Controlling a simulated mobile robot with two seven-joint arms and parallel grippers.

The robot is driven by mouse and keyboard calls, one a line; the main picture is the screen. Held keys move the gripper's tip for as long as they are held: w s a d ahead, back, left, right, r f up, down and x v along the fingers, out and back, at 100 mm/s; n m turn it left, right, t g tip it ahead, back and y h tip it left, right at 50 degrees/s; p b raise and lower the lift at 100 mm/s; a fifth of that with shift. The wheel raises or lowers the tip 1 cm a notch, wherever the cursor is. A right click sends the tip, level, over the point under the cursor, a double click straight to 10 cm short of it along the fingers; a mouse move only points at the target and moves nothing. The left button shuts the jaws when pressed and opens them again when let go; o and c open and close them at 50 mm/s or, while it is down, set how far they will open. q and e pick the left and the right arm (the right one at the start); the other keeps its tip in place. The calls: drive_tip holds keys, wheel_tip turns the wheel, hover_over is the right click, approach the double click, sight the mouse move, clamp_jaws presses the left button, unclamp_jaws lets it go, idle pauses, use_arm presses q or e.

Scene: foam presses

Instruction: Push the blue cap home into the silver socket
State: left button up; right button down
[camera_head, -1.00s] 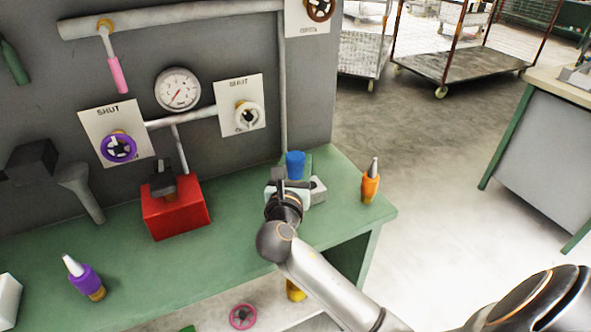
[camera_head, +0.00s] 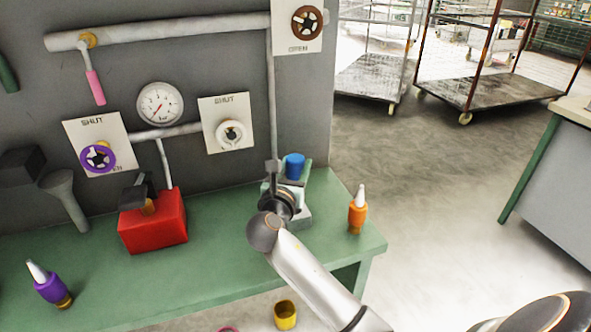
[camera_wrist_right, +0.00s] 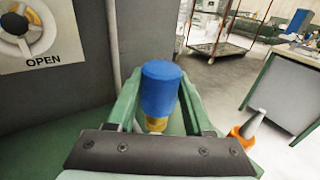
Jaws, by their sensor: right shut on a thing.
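The blue cap (camera_head: 294,166) is at the end of my right gripper (camera_head: 290,188), above the right part of the green bench. In the right wrist view the blue cap (camera_wrist_right: 160,88) stands upright between the two fingers of the gripper (camera_wrist_right: 158,115), with a brass-coloured part below it. The gripper is shut on it. I cannot make out the silver socket for certain; the arm and gripper hide part of the bench under the cap. My left gripper is not in view.
An orange bottle (camera_head: 357,213) stands near the right bench edge. A red box (camera_head: 155,225) and a purple bottle (camera_head: 50,285) stand to the left. The panel with gauge (camera_head: 160,104) and handwheels rises behind.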

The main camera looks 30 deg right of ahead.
drive_tip(key=shift+r, duration=0.1)
idle(0.3)
drive_tip(key=shift+r+p, duration=0.15)
drive_tip(key=shift+p, duration=0.75)
drive_tip(key=shift+f+b, duration=1.65)
drive_tip(key=shift+f, duration=1.45)
drive_tip(key=shift+r, duration=0.1)
drive_tip(key=shift+p, duration=0.55)
drive_tip(key=shift+p, duration=0.45)
drive_tip(key=shift+p, duration=0.45)
drive_tip(key=shift+f+b, duration=1.05)
drive_tip(key=shift+f, duration=1.15)
